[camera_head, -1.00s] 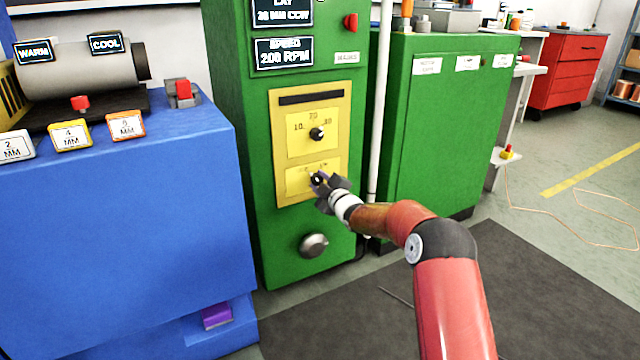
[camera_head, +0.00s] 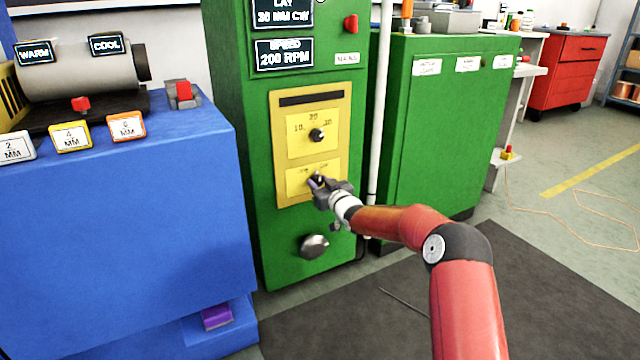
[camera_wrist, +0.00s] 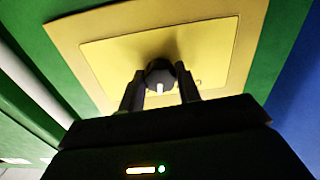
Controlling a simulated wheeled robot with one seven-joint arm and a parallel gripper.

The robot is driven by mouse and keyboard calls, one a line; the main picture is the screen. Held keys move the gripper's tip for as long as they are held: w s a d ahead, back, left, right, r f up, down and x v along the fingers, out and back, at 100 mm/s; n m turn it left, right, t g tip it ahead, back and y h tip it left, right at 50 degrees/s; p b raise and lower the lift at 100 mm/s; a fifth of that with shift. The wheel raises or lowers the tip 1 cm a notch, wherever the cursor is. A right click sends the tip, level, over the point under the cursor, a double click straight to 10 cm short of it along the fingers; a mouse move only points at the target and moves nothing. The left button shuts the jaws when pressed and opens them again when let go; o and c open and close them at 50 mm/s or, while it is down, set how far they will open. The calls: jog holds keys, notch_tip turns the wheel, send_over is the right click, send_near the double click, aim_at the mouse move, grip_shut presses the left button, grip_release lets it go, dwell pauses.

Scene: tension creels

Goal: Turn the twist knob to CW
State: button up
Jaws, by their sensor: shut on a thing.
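The twist knob is the lower black knob on the yellow panel (camera_head: 275,150) of the green cabinet (camera_head: 232,120). In the wrist view the knob (camera_wrist: 160,74) is black with a white pointer mark and sits between my two fingers. My gripper (camera_head: 318,181) is shut on it, and in the head view the fingers hide most of it. The gripper's two fingers also show in the wrist view (camera_wrist: 160,90). The label lettering by the lower knob is too small to read surely.
An upper black knob (camera_head: 317,135) sits above on the same panel. A round silver knob (camera_head: 314,246) is below. A white vertical pipe (camera_head: 380,110) stands right of the cabinet. A blue machine (camera_head: 120,230) is at the left. Dark mat covers the floor in front.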

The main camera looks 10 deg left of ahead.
jog(key=m, duration=0.6)
jog(key=shift+f, duration=0.1)
jog(key=shift+m, duration=0.4)
dwell(0.3)
jog(key=o, duration=1)
jog(key=shift+c, duration=0.2)
jog(key=shift+s, duration=0.1)
jog(key=v, duration=0.7)
jog(key=shift+s+d+p, duration=0.2)
jog(key=shift+s+p, duration=0.05)
jog(key=shift+p, duration=0.05)
